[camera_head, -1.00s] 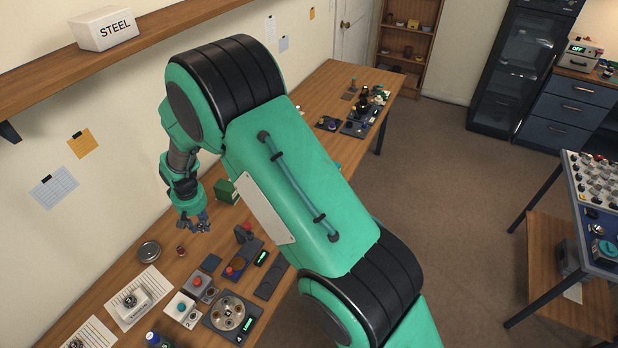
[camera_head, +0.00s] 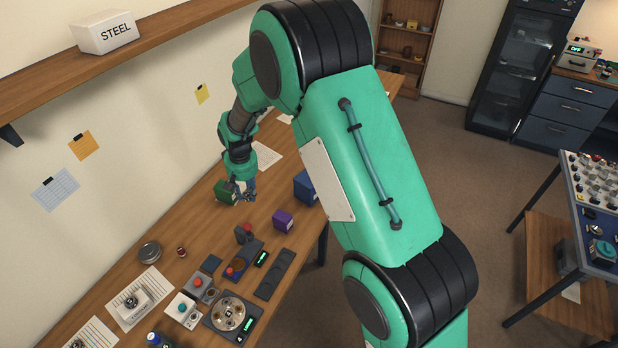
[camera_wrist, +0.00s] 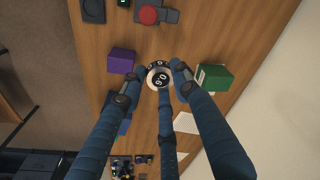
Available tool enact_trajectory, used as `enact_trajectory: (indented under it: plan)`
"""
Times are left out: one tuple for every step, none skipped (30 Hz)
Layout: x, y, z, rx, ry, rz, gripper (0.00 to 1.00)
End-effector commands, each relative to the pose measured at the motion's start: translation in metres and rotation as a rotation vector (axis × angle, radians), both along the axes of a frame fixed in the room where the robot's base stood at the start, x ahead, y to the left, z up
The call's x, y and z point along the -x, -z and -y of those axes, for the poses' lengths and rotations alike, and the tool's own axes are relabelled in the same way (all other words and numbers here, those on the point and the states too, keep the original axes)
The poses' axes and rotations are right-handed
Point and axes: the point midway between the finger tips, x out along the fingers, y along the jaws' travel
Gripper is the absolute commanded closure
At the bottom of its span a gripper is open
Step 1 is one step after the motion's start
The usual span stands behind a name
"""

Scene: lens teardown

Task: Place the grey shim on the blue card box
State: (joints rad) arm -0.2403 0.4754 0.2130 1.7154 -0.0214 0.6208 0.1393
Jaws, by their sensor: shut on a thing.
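My gripper (camera_head: 246,197) is above the bench, between the green box (camera_head: 226,192) and the blue card box (camera_head: 305,187). In the wrist view, my gripper (camera_wrist: 159,80) has its fingertips closed around a small round grey piece with a dark marked face, which I take for the grey shim (camera_wrist: 159,76). The shim is too small to make out in the head view. The blue card box stands on the bench, partly hidden by my arm; in the wrist view it shows partly behind a finger (camera_wrist: 124,127).
A purple box (camera_head: 283,221) stands in front of the blue one; the green box stands near the wall side. Devices with red buttons and a round-plate unit (camera_head: 229,314) crowd the near bench. A white sheet (camera_head: 267,156) lies beyond my gripper.

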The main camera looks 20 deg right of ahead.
Motion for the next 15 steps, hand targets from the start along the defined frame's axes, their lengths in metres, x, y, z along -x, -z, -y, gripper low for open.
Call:
enact_trajectory:
  plan:
    - [0.0,-0.001,0.021,0.001,0.03,-0.002,0.96]
    - [-0.001,-0.001,0.032,0.001,0.047,-0.002,0.96]
    - [-0.001,-0.001,0.047,0.0,0.069,-0.002,0.96]
    - [0.0,-0.001,0.058,0.0,0.087,-0.002,0.96]
    - [0.0,-0.001,0.068,0.0,0.103,-0.003,0.96]
    - [0.001,-0.001,0.083,0.0,0.125,-0.003,0.96]
    - [0.002,-0.001,0.094,0.0,0.142,-0.003,0.96]
    - [0.003,-0.001,0.104,0.0,0.159,-0.002,0.96]
    - [0.004,-0.001,0.119,-0.001,0.181,-0.002,0.96]
    - [0.006,-0.001,0.129,-0.001,0.197,-0.002,0.96]
    - [0.007,-0.001,0.14,-0.002,0.214,-0.004,0.96]
    - [0.01,-0.001,0.153,-0.001,0.235,-0.005,0.96]
    - [0.012,-0.001,0.163,-0.001,0.251,-0.005,0.96]
    - [0.014,0.0,0.173,-0.002,0.267,-0.006,0.96]
    - [0.016,0.0,0.184,-0.002,0.285,-0.006,0.96]
